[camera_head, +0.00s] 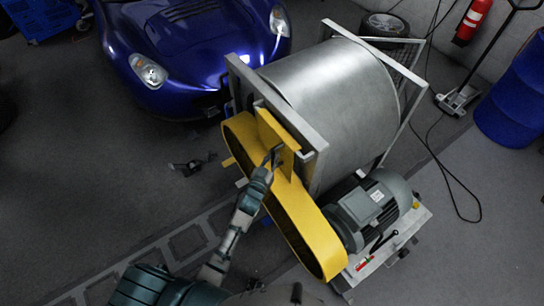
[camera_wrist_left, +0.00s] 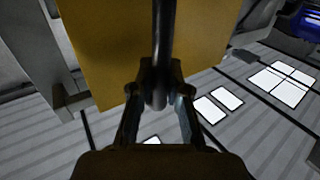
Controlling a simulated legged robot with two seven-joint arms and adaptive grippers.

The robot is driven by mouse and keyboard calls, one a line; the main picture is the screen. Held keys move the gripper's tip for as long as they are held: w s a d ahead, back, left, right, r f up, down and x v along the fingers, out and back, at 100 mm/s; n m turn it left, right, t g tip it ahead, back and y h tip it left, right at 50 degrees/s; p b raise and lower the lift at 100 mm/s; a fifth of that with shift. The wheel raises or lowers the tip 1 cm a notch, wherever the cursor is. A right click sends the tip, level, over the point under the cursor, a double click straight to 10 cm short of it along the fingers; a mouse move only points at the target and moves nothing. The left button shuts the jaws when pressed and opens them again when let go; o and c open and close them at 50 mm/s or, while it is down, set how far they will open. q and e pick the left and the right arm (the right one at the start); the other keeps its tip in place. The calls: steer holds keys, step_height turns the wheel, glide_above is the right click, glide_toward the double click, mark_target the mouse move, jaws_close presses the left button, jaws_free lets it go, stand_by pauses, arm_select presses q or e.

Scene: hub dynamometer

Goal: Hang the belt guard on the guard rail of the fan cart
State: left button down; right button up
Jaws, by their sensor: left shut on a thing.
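The belt guard is a long yellow housing with rounded ends (camera_head: 312,232), tilted along the front of the fan cart. A flat yellow plate (camera_head: 283,133) stands at its upper part, close against the grey frame; I cannot tell whether it hooks over a bar. My left gripper (camera_head: 273,160) is at this plate, shut on a dark handle. In the left wrist view the fingers (camera_wrist_left: 160,85) close around the dark bar (camera_wrist_left: 164,35) in front of the yellow plate (camera_wrist_left: 100,45). The fan cart's grey frame (camera_head: 243,82) rises behind the guard. My right gripper does not show.
The cart carries a large silver drum (camera_head: 335,90) and a grey motor (camera_head: 375,205). A blue car (camera_head: 190,45) stands behind at the left. A blue barrel (camera_head: 515,95), a red extinguisher (camera_head: 472,20) and a loose cable (camera_head: 460,190) are at the right. Floor at left is mostly clear.

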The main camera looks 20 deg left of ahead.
arm_select(q)
steer(key=shift+r, duration=0.15)
steer(key=c, duration=1.1)
jaws_free()
steer(key=shift+s+f, duration=0.1)
steer(key=shift+f, duration=0.2)
steer(key=s+a, duration=0.1)
steer(key=s, duration=1.1)
steer(key=s+f+g, duration=0.3)
steer(key=f, duration=0.8)
steer(key=s+f+g, duration=0.2)
steer(key=s+f, duration=0.1)
steer(key=f, duration=0.7)
steer(key=s+f+g, duration=0.3)
steer(key=f, duration=0.8)
steer(key=s+a+f+m+g, duration=0.15)
steer(key=s+f+g, duration=0.25)
steer(key=s+f, duration=1.05)
steer(key=s+a+f+g, duration=0.1)
steer(key=s+f, duration=0.1)
steer(key=s, duration=0.4)
steer(key=s+a+f+g+y, duration=0.1)
steer(key=s+f+g, duration=0.1)
steer(key=s, duration=0.4)
steer(key=s+a+f+g, duration=0.1)
steer(key=s+f+g, duration=0.1)
steer(key=s, duration=0.4)
steer(key=shift+s+a+f+y, duration=0.3)
steer(key=shift+s+a+f, duration=0.1)
